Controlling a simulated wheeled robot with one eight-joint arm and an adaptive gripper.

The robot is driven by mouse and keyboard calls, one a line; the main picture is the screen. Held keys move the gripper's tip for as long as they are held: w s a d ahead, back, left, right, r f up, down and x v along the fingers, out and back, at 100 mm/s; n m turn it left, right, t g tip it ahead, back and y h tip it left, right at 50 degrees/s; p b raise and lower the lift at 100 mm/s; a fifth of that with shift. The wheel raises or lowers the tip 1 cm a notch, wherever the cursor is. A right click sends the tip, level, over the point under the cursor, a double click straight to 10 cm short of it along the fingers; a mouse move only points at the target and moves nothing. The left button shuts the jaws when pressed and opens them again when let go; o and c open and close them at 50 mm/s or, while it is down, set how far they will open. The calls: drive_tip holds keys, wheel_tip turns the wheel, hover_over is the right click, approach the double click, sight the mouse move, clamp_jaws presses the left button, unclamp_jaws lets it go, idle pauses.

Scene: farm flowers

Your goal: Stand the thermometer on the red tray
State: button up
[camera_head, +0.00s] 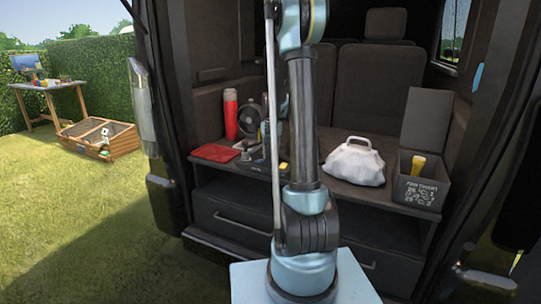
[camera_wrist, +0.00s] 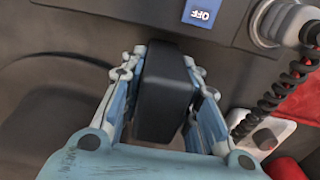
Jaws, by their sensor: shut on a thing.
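In the wrist view my gripper (camera_wrist: 165,85) is shut on a black block-shaped thing (camera_wrist: 165,95), with a pale blue finger on each side. It may be the thermometer, but no dial or display shows, so I cannot tell. In the head view the flat red tray (camera_head: 215,153) lies at the left front of the van's shelf, with nothing seen on it. My arm stands in front of the shelf's middle and hides much of the gripper's surroundings. A red patch at the right of the wrist view cannot be named surely.
A red flask (camera_head: 230,114) and a dark fan (camera_head: 250,118) stand behind the tray. A white bag (camera_head: 352,162) and an open dark box (camera_head: 418,192) stand to the right. The wrist view shows a blue OFF label (camera_wrist: 202,13) and a coiled black cord (camera_wrist: 272,98).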

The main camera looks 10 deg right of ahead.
drive_tip(key=o, duration=1)
drive_tip(key=shift+o, duration=0.6)
drive_tip(key=shift+r, duration=0.1)
